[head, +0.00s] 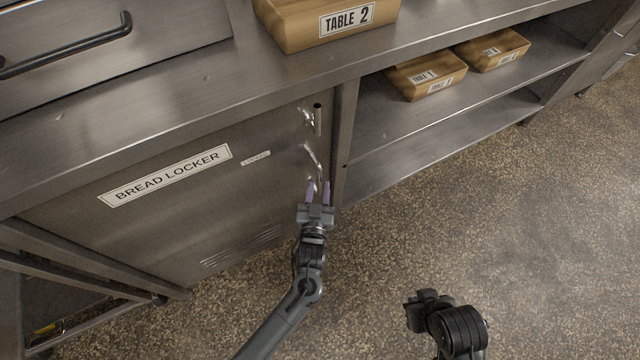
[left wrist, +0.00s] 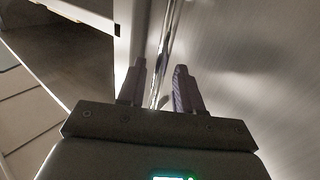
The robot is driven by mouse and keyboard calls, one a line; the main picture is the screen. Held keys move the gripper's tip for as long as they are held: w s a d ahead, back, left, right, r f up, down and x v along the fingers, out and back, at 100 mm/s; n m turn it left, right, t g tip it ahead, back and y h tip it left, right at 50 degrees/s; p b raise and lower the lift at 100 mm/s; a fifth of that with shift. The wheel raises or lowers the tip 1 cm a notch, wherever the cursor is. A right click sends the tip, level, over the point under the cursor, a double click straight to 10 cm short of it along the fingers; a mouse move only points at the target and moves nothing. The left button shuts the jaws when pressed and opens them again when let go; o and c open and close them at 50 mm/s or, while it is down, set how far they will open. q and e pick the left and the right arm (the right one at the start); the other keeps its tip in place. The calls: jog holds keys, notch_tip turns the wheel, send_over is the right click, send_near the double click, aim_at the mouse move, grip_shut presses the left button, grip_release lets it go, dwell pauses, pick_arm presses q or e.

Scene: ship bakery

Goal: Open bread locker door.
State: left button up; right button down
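The bread locker door (head: 180,215) is a flat steel panel marked "BREAD LOCKER" in the head view; it looks shut, flush with its frame. A thin upright metal bar handle (head: 318,121) runs near its right edge. My left gripper (head: 318,189) is at the handle's lower part with its fingers apart. In the left wrist view, the handle (left wrist: 165,45) runs between the two open fingers, with a gap to the finger on each side; whether it touches either is unclear. My right gripper (head: 421,310) is low over the floor, its fingers not clearly visible.
A wooden box marked "TABLE 2" (head: 325,22) stands on the counter above. Two more wooden boxes (head: 427,75) (head: 492,48) sit on the open shelf at right. A drawer with a dark handle (head: 70,50) is upper left. The speckled floor (head: 520,210) in front is clear.

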pick_arm(q)
jog(key=shift+w+f+b, duration=0.15)
jog(key=shift+w+b, duration=0.2)
jog(key=shift+w, duration=0.5)
jog(key=shift+w+d, duration=0.15)
jog(key=shift+w, duration=0.35)
jog(key=shift+s, duration=0.1)
grip_shut()
